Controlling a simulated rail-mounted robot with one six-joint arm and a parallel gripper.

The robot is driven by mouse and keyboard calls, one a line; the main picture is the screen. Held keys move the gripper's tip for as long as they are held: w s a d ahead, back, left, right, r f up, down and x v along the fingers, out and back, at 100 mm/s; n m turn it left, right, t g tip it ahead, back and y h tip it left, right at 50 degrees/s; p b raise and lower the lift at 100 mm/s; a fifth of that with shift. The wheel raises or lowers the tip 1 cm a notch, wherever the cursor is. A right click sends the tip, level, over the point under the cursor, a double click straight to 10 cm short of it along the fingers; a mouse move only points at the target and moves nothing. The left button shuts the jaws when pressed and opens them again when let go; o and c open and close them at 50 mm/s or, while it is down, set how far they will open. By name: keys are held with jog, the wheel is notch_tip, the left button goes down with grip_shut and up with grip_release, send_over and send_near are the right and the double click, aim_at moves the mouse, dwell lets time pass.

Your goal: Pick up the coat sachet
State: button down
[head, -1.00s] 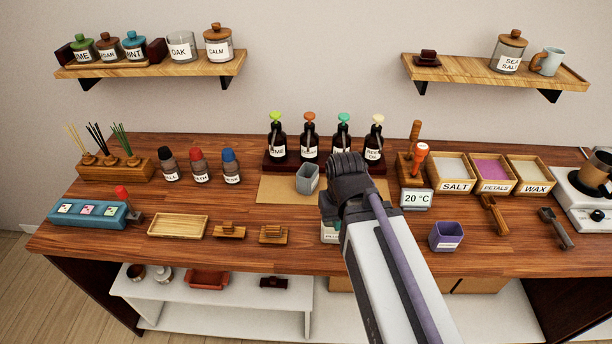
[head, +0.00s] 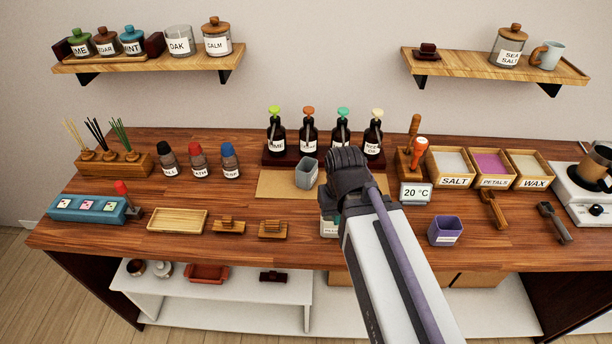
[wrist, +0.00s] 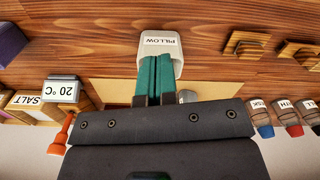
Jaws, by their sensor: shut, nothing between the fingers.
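No label that I can read says coat. A white open container labelled PILLOW (wrist: 160,52) stands on the wooden counter. In the head view it is mostly behind my arm (head: 328,228). A purple open container (head: 446,231) stands to the right of my arm; its label is too small to read. It shows at the left edge of the wrist view (wrist: 10,42). A plain grey cup (head: 307,173) stands on the tan mat. My gripper (wrist: 154,62) is shut and empty, its green fingers together beside or over the PILLOW container. In the head view my wrist hides the fingers.
The tan mat (head: 279,184) lies mid-counter, before several pump bottles (head: 309,139). Right of the arm are a temperature display (head: 415,193), a SALT tray (head: 452,166) and a scoop (head: 493,208). A wooden tray (head: 177,221) and two small wooden stands are left; bare counter surrounds them.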

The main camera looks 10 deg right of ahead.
jog(key=c, duration=1.8)
grip_release()
jog(key=o, duration=1.8)
